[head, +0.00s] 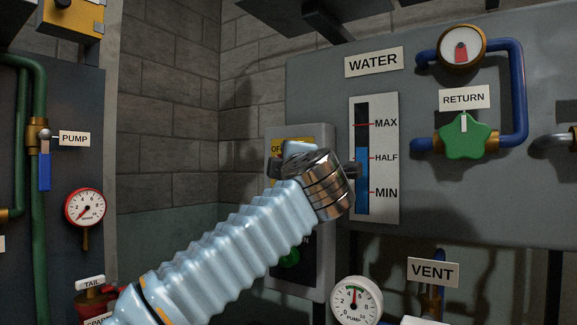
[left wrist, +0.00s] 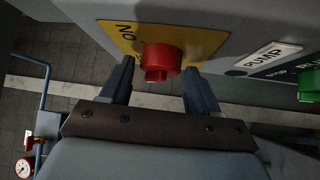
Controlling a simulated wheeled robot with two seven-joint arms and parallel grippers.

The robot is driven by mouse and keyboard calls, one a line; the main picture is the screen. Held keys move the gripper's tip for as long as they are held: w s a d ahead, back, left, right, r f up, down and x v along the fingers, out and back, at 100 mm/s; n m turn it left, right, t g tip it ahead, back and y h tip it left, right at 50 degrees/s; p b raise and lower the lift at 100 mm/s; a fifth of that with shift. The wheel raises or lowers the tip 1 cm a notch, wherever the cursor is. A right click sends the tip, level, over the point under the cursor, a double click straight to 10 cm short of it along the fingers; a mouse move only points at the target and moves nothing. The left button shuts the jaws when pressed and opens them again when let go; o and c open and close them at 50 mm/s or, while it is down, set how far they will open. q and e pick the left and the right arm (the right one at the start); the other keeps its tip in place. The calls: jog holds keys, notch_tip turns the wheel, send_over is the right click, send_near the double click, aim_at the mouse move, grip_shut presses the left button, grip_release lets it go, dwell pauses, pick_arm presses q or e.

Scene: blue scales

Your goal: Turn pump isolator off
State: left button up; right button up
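The isolator is a red knob (left wrist: 161,60) on a yellow plate (left wrist: 205,42) with the word ON near its left side in the left wrist view. In the head view the yellow plate (head: 278,147) shows the start of OFF on a grey box (head: 318,255), and the knob is hidden behind my arm. My left gripper (left wrist: 159,70) has its two dark fingers apart, one on each side of the knob. A gap shows at the left finger; whether the right finger touches is unclear. A PUMP label (left wrist: 272,56) and green button (left wrist: 309,86) sit beside the plate. My right gripper is not in view.
A water gauge (head: 387,205) and green RETURN valve (head: 464,137) are on the panel right of the box. A round PUMP dial (head: 356,300) stands below. At left are a blue-handled PUMP valve (head: 45,171) and a red-rimmed dial (head: 86,207).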

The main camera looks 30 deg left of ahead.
pick_arm(q)
jog(key=shift+o, duration=0.9)
jog(key=b+v, duration=0.2)
jog(key=v, duration=1.2)
jog(key=shift+w+f, duration=0.1)
jog(key=shift+f, duration=0.05)
